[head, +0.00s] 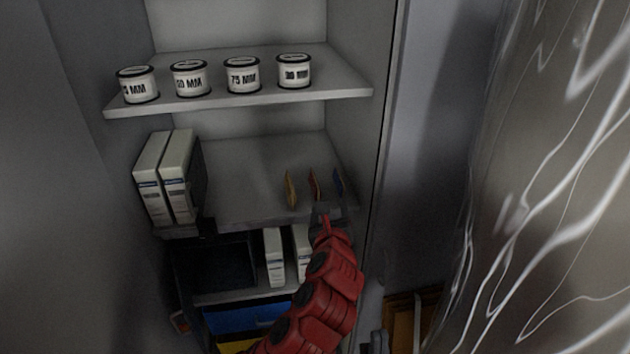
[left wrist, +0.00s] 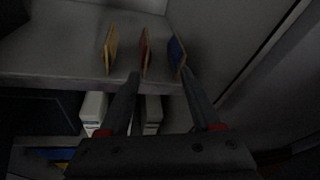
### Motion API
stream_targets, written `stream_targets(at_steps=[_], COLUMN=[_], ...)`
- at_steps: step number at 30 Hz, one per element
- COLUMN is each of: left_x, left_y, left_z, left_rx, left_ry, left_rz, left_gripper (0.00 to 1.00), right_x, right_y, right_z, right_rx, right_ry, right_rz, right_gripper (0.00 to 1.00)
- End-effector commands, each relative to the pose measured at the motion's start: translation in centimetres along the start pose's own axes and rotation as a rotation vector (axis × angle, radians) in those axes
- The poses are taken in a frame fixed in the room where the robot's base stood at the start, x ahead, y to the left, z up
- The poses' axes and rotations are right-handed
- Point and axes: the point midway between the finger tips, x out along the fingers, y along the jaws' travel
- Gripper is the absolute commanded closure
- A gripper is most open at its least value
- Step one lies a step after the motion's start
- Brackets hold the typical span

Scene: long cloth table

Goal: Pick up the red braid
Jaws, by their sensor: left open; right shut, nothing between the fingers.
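The red braid (head: 312,185) looks like a thin, upright red piece near the front of the middle shelf. It stands between a yellow-orange one and a blue one. In the left wrist view the red braid (left wrist: 145,52) is just beyond my left gripper (left wrist: 158,74), nearer its left finger. My left gripper is open and empty, with its fingertips at the shelf's front edge. In the head view my left gripper (head: 327,212) is small and dark at the end of the red arm. My right gripper (head: 378,342) shows only partly at the bottom edge, shut and empty.
The yellow-orange piece (left wrist: 111,48) and the blue piece (left wrist: 176,55) stand close on either side. White binders (head: 165,178) stand at the shelf's left end. Several labelled spools (head: 243,75) sit on the shelf above. The cabinet's right wall (left wrist: 235,45) is close.

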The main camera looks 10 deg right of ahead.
Motion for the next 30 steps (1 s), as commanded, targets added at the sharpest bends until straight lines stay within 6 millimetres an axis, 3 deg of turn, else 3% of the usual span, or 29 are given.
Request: stream_targets(at_steps=[1, 6, 12, 30], left_x=[-0.9, -3.1, -3.9, 5.0], left_y=[-0.6, -0.5, -0.1, 1.6], left_z=[1.0, 2.4, 2.8, 2.5], left_rx=[0.052, 0.201, 0.268, 0.267], left_ry=[0.010, 0.057, 0.089, 0.091], left_rz=[0.032, 0.145, 0.199, 0.198], left_gripper=[0.35, 0.35, 0.35, 0.35], right_x=[0.7, 1.4, 1.7, 4.9], right_y=[0.0, 0.1, 0.1, 0.2], right_z=[-0.1, -0.2, -0.3, -0.8], right_rx=[0.000, 0.000, 0.000, 0.000], right_ry=[0.000, 0.000, 0.000, 0.000], right_rz=[0.000, 0.000, 0.000, 0.000], right_gripper=[1.00, 1.00, 1.00, 1.00])
